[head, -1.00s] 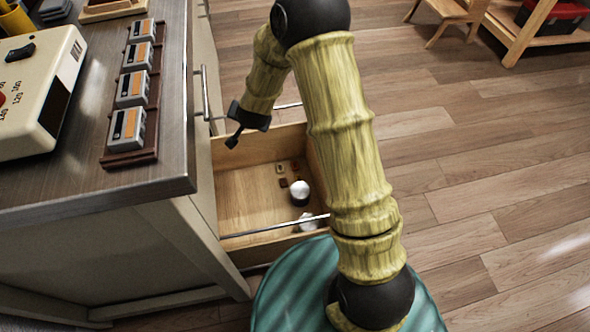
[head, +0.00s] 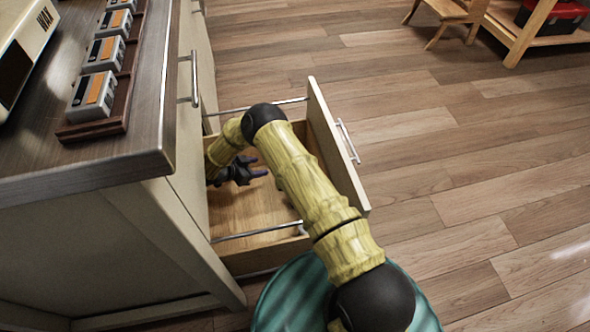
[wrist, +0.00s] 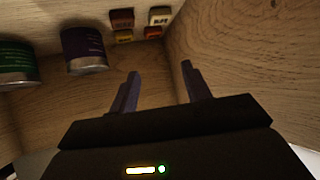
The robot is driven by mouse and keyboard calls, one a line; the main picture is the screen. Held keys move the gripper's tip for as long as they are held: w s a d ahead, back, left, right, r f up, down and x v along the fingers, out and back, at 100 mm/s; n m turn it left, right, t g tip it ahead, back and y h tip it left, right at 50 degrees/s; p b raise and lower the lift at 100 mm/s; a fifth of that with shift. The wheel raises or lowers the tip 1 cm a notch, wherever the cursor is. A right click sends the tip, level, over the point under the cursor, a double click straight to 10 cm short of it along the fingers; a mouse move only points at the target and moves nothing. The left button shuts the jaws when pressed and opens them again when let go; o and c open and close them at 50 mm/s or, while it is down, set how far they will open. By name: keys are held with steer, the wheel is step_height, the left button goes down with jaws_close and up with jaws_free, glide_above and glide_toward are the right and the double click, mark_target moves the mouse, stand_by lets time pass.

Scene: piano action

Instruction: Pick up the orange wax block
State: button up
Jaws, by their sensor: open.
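In the wrist view, a small orange block (wrist: 153,33) lies on the wooden drawer floor near the top of the picture. It is partly overlapped by a cream labelled block (wrist: 159,15). A red-brown block (wrist: 122,18) and a yellow block (wrist: 123,36) lie just to its left. My gripper (wrist: 160,69) is open and empty, its two dark fingers pointing toward the blocks with a gap before them. In the head view my gripper (head: 257,167) is down inside the open drawer (head: 341,150); the blocks are hidden there by my arm.
A dark purple can (wrist: 85,50) and a green can (wrist: 16,62) stand left of the blocks. A drawer wall (wrist: 240,60) rises close on the right. On the counter (head: 120,165), a rack (head: 92,130) holds several grey-and-orange boxes.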

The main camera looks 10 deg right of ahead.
steer(key=shift+s, duration=0.3)
steer(key=shift+a, duration=0.15)
steer(key=b+x, duration=0.3)
steer(key=x, duration=0.3)
steer(key=b+x, duration=0.4)
steer(key=x, duration=0.2)
steer(key=shift+s+f, duration=0.1)
steer(key=shift+s, duration=0.1)
steer(key=shift+w+d, duration=0.1)
steer(key=shift+d, duration=0.2)
